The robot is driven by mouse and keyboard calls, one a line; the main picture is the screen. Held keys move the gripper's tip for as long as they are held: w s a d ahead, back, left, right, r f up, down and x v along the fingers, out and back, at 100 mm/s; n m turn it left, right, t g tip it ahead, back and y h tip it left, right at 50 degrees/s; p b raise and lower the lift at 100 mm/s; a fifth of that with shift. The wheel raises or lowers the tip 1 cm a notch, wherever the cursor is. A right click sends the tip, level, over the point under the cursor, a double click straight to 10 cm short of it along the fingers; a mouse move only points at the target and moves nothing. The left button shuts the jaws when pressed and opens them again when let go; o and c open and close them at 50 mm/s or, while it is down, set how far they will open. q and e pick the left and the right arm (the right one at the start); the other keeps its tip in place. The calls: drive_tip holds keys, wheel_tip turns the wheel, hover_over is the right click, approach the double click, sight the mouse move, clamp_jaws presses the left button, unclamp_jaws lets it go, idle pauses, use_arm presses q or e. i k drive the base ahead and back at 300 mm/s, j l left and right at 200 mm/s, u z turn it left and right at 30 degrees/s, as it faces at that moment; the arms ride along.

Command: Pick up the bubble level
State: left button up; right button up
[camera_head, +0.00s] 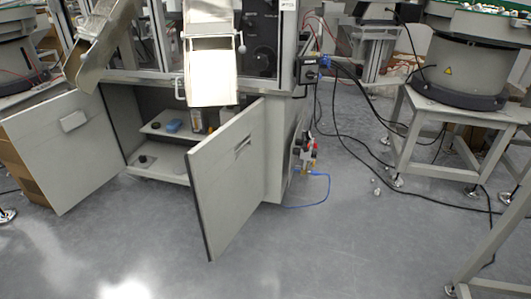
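I cannot pick out the bubble level for certain. The open cabinet (275,180) under the machine holds several small items on its shelf (150,116) and floor. On the shelf are a blue item (173,126), a small dark item (155,126) and a pale upright item (197,120). A partly hidden pale item (227,114) is beside the right door. Another dark item (145,160) lies on the cabinet floor. They are too small to name. The right door hides part of the inside. Neither of my grippers is in view.
The left door (65,150) and right door (228,180) stand open and jut forward. A metal chute (103,45) and a pale chute (211,75) hang above. Cables and a blue hose (325,190) lie at right, near a feeder stand (440,125). The front floor is clear.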

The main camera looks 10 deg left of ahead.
sight(156, 125)
drive_tip(key=u, duration=1.25)
drive_tip(key=i+j+u, duration=0.25)
drive_tip(key=u, duration=0.15)
drive_tip(key=i+j+u, duration=0.15)
drive_tip(key=i+u, duration=0.65)
drive_tip(key=i+j+z, duration=0.1)
drive_tip(key=i+z, duration=0.3)
drive_tip(key=i+j+z, duration=0.3)
drive_tip(key=i+z, duration=0.15)
drive_tip(key=i, duration=0.15)
